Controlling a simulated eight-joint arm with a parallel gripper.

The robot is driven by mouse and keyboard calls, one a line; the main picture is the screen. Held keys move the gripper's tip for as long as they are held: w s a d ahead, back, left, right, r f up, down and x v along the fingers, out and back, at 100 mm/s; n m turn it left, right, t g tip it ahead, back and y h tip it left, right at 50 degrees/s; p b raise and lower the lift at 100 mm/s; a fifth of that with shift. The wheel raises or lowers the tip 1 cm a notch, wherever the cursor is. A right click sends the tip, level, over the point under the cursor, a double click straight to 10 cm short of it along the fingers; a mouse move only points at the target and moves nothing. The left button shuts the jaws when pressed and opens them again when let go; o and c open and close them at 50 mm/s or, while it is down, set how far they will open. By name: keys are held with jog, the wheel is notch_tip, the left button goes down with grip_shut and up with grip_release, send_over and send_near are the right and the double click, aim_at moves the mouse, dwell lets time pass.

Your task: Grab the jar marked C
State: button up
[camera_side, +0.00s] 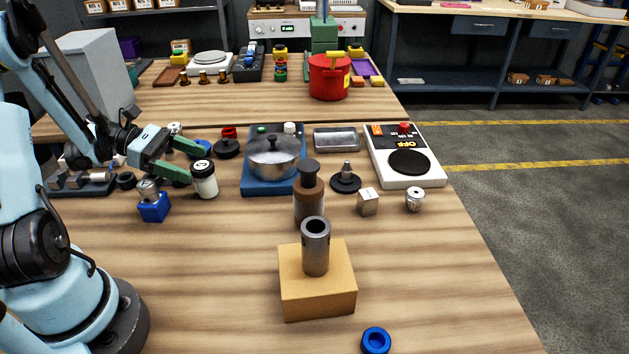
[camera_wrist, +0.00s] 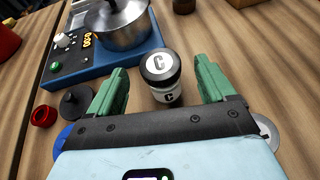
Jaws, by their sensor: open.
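The jar marked C (camera_side: 205,181) stands upright on the wooden table, a small white jar with a black lid. My gripper (camera_side: 191,164) has green fingers and is open beside the jar in the side view. In the wrist view the jar stands between the two open fingers of my gripper (camera_wrist: 163,88), with a gap on each side. Contact with the jar is not visible.
A pot (camera_side: 273,157) sits on a blue hotplate (camera_side: 256,187) right of the jar. A blue block (camera_side: 154,209) with a metal part stands at left. A black-capped brown bottle (camera_side: 308,200) and a yellow block (camera_side: 318,293) with a metal tube stand nearer. The front left table is clear.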

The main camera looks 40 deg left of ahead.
aim_at(201, 165)
jog(key=x, duration=0.5)
jog(key=shift+w+d+f, duration=0.1)
jog(key=shift+w+d, duration=0.05)
jog(key=shift+d, duration=0.05)
jog(key=shift+c, duration=0.3)
jog(key=c, duration=1.1)
jog(key=shift+o, duration=0.2)
